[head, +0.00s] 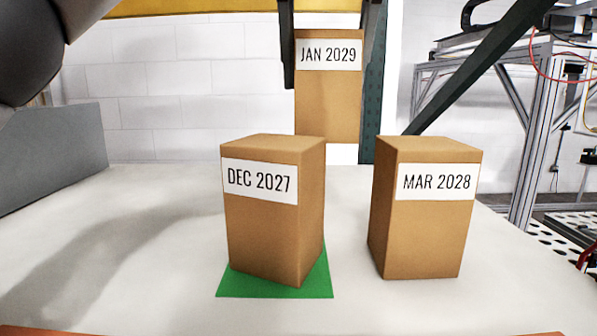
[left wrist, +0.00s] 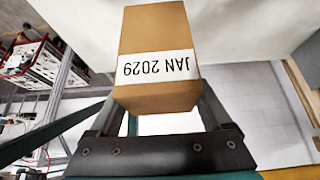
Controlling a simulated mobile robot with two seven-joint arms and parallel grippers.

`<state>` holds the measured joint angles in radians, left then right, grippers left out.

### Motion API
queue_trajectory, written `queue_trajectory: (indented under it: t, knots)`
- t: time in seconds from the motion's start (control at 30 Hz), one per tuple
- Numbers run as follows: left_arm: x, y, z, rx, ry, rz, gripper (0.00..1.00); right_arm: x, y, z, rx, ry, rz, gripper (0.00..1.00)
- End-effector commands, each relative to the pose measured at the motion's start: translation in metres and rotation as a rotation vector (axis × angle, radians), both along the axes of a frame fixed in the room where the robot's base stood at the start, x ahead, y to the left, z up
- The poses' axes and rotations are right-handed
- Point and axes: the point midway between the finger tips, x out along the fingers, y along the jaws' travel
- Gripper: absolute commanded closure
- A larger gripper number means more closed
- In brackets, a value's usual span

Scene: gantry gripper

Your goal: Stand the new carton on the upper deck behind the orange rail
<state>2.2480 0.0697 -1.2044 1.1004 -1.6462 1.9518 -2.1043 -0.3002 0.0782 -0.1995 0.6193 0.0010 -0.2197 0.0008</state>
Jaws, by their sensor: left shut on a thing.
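My left gripper (head: 329,82) is shut on a carton labelled JAN 2029 (head: 329,105), one finger on each side. The carton is upright and held in the air, its bottom above the far edge of the white deck (head: 140,290). In the left wrist view the same carton (left wrist: 155,40) sits between the fingers, its label upside down. A DEC 2027 carton (head: 262,225) stands on a green square (head: 318,284). A MAR 2028 carton (head: 425,235) stands to its right. An orange strip (head: 60,333) shows along the near bottom edge. My right gripper is not in view.
A grey block (head: 50,155) bounds the left side. A yellow beam (head: 175,9) crosses the top. A metal frame with equipment (head: 535,130) stands at the right. A gap separates the standing cartons, and the deck left of them is clear.

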Motion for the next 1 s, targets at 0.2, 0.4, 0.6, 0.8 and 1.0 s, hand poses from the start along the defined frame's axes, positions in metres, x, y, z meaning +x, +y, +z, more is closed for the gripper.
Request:
queue_trajectory:
  t: [0.2,0.4,0.6,0.8,1.0]
  knots:
    - [0.0,-0.001,-0.031,0.002,0.0,-0.003,0.95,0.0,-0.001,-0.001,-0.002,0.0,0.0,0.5]
    - [0.0,-0.001,-0.048,0.0,-0.001,-0.001,0.95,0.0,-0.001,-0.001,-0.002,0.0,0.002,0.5]
    - [0.0,-0.001,-0.066,0.0,0.001,-0.002,0.95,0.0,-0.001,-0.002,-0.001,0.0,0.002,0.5]
    - [0.0,0.0,-0.088,0.0,-0.001,0.0,0.95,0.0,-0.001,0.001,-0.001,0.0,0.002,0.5]
    - [-0.001,-0.001,-0.092,-0.002,-0.001,-0.001,0.95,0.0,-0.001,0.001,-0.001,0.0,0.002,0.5]
